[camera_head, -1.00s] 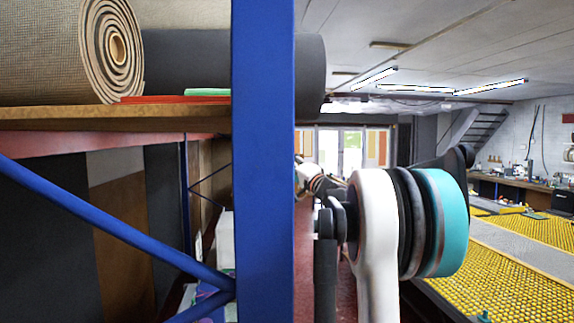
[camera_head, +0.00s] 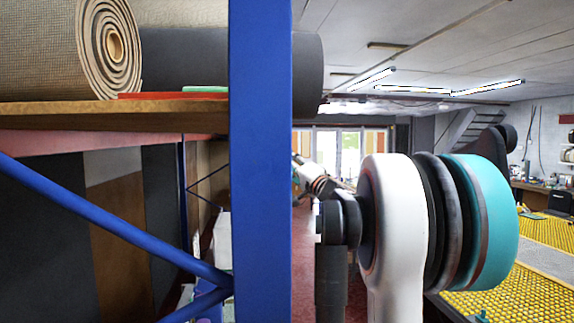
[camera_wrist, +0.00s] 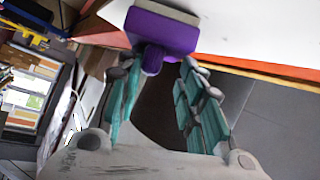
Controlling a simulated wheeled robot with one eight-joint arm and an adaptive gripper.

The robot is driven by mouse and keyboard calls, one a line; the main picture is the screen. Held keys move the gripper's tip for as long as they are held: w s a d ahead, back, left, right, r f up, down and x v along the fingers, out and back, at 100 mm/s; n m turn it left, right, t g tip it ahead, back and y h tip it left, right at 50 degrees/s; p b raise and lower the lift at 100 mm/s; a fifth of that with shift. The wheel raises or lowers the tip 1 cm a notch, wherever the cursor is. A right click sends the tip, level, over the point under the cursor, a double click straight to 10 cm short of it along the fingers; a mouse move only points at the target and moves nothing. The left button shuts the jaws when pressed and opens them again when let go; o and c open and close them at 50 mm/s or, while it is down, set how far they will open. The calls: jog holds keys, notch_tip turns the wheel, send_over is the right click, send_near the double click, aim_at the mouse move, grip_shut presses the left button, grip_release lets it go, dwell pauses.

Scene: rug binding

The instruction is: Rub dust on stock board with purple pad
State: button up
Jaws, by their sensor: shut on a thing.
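My gripper (camera_wrist: 155,68) shows in the wrist view with its teal-padded fingers closed around the handle of the purple pad (camera_wrist: 165,32). The pad has a purple body and a beige-grey face, which points to the top of the picture. Behind the pad lies a pale white surface (camera_wrist: 255,28) with a red and orange edge; I cannot tell whether it is the stock board. I see no dust on it. In the head view my gripper and the pad are hidden behind my own arm and the blue post.
A blue rack post (camera_head: 261,160) stands close in front. A wooden shelf (camera_head: 60,112) at left bears a rolled rug (camera_head: 55,50), a dark roll (camera_head: 185,60) and a flat red item (camera_head: 165,96). Yellow-topped tables (camera_head: 520,290) stand at right.

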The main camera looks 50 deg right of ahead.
jog(key=shift+s+a, duration=1.85)
jog(key=shift+s, duration=0.25)
jog(key=shift+c, duration=0.2)
jog(key=s+d, duration=0.3)
jog(key=d, duration=0.1)
jog(key=shift+s+d+b, duration=0.3)
jog(key=shift+s+d, duration=0.05)
jog(key=shift+s, duration=0.05)
jog(key=shift+s+d, duration=0.95)
jog(key=shift+d, duration=0.15)
